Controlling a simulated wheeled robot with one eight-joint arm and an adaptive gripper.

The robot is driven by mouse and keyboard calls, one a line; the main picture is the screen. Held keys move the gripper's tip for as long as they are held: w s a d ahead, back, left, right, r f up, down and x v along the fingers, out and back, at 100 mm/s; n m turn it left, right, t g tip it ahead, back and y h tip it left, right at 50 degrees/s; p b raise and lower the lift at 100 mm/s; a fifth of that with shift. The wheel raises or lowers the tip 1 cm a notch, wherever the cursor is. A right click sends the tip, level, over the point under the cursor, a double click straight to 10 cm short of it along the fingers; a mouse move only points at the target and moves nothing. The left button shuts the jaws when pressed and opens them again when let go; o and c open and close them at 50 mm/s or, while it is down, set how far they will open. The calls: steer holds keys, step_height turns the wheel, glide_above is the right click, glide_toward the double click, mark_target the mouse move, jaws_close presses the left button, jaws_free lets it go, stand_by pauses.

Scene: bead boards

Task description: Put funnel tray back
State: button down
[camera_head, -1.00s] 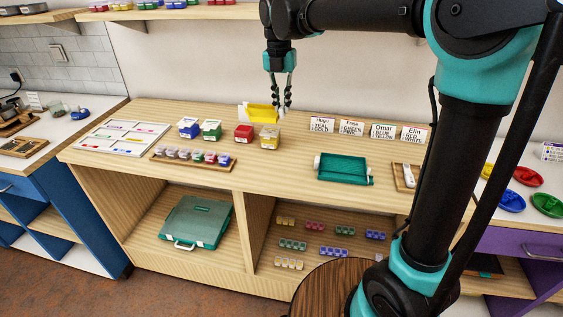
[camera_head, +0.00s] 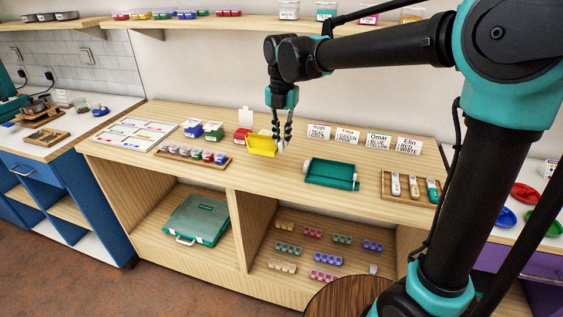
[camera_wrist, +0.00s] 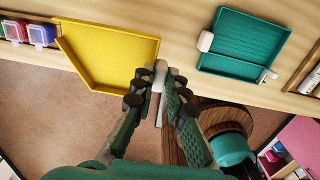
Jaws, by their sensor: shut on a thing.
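The yellow funnel tray (camera_head: 261,146) is a shallow tray with raised edges, tilted above the front part of the wooden counter. In the wrist view the tray (camera_wrist: 108,52) lies to the left of my fingertips. My gripper (camera_head: 282,142) is at the tray's right end. In the wrist view my gripper (camera_wrist: 158,82) is shut on a small white part beside the tray's edge, which seems to belong to the tray. The exact join is hard to see. A white upright stand (camera_head: 246,117) is at the back of the counter, behind the tray.
A row of small pots sits on a wooden tray (camera_head: 164,149). A teal tray (camera_head: 330,174) and name cards (camera_head: 347,136) are to the right.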

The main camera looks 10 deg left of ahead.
step_height(320, 180, down, 9)
steer(key=shift+r, duration=0.1)
stand_by(0.4)
steer(key=c, duration=1.5)
jaws_free()
steer(key=shift+f, duration=0.2)
steer(key=shift+c, duration=0.2)
steer(key=shift+r, duration=0.15)
step_height(320, 180, up, 12)
steer(key=shift+r, duration=0.1)
